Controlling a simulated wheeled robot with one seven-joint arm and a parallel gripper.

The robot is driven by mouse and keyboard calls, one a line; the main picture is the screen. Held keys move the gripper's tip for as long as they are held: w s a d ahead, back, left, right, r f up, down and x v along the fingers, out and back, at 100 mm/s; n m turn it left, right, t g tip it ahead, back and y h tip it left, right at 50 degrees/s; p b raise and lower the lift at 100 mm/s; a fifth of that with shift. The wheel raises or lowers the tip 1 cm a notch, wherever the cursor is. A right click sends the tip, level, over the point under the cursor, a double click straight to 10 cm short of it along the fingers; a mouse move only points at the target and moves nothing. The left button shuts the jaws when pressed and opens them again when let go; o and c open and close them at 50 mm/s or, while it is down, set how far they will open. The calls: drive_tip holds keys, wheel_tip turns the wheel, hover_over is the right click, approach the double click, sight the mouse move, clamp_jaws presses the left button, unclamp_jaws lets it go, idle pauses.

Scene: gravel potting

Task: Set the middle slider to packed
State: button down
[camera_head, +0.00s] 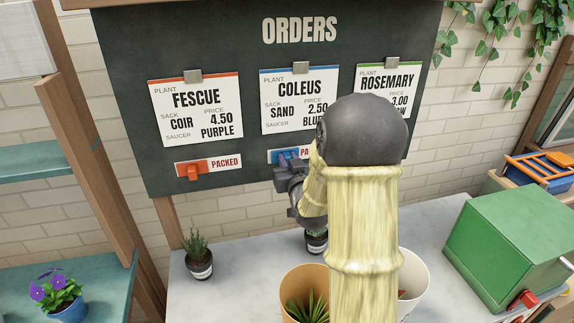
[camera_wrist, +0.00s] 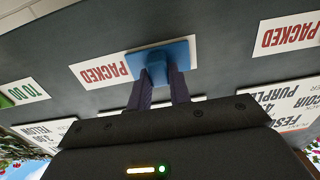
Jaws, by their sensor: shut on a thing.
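The middle slider (camera_wrist: 178,47) is blue and sits on a white plate (camera_wrist: 88,74) under the COLEUS order card (camera_head: 300,100). It covers one end of the plate, the left end in the head view, and the word PACKED shows beside it. My gripper (camera_wrist: 160,80) is shut on the slider's knob, a finger on each side. In the head view my gripper (camera_head: 288,168) is at the board below the COLEUS card, and my arm hides part of the middle plate and the right slider.
The orange left slider (camera_head: 194,170) also shows PACKED. The green right slider (camera_wrist: 6,102) shows TO DO in the wrist view. Below the board, small potted plants (camera_head: 198,258), a tan pot (camera_head: 304,285) and a green box (camera_head: 510,245) stand on the counter.

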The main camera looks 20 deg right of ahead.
drive_tip(key=shift+a, duration=0.45)
drive_tip(key=c, duration=1.3)
unclamp_jaws()
drive_tip(key=shift+a, duration=0.1)
drive_tip(key=shift+s, duration=0.1)
drive_tip(key=s+b, duration=0.3)
drive_tip(key=s, duration=0.1)
drive_tip(key=s+a+b, duration=0.1)
drive_tip(key=s+b, duration=0.5)
drive_tip(key=s, duration=0.1)
drive_tip(key=shift+s+a+b, duration=0.25)
drive_tip(key=shift+s+b, duration=0.05)
